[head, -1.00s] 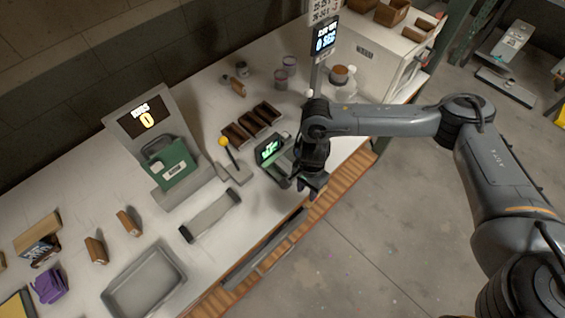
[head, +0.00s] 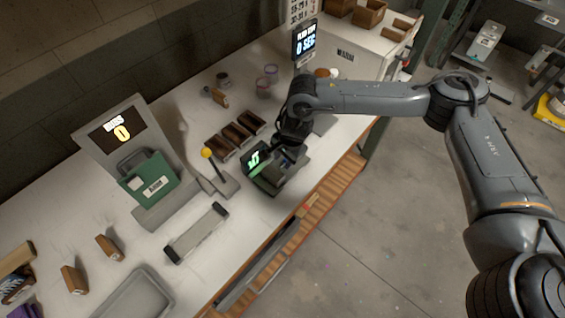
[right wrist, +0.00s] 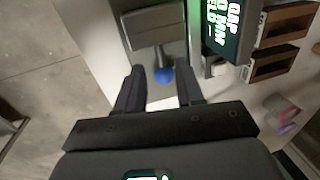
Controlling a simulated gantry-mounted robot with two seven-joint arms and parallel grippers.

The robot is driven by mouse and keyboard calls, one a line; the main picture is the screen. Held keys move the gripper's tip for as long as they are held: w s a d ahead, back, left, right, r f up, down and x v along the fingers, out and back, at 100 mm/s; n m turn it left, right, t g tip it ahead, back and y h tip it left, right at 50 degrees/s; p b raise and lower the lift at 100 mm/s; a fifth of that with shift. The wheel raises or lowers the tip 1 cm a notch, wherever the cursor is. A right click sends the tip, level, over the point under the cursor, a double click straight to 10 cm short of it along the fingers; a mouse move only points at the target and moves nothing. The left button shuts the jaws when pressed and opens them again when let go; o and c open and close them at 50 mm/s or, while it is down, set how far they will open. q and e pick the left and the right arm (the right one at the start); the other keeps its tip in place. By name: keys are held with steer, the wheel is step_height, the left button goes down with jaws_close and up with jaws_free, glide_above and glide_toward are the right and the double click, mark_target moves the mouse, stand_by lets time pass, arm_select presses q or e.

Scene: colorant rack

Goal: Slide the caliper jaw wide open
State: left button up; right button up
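The caliper station (head: 262,183) is a dark unit with a small lit green display near the front edge of the table. In the right wrist view its screen (right wrist: 221,25) shows green text beginning "GAP"; the value is hard to read. A grey block (right wrist: 152,28) and a round blue knob (right wrist: 164,75) show beside the screen. My right gripper (right wrist: 160,80) is open, with one finger on each side of the blue knob and visible space around it. In the head view the arm partly hides the caliper. My left gripper is not in view.
Brown bins (head: 236,133) stand behind the caliper. A lever with a yellow ball (head: 208,153) stands to its left, near a grey bar with dark ends (head: 197,232). A scale with a green item (head: 150,183) is farther left. The table's front edge is close.

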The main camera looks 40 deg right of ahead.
mark_target(281, 166)
steer(key=shift+w+f, duration=0.2)
steer(key=shift+f, duration=0.7)
steer(key=shift+w+f, duration=0.15)
steer(key=shift+f, duration=0.7)
jaws_close()
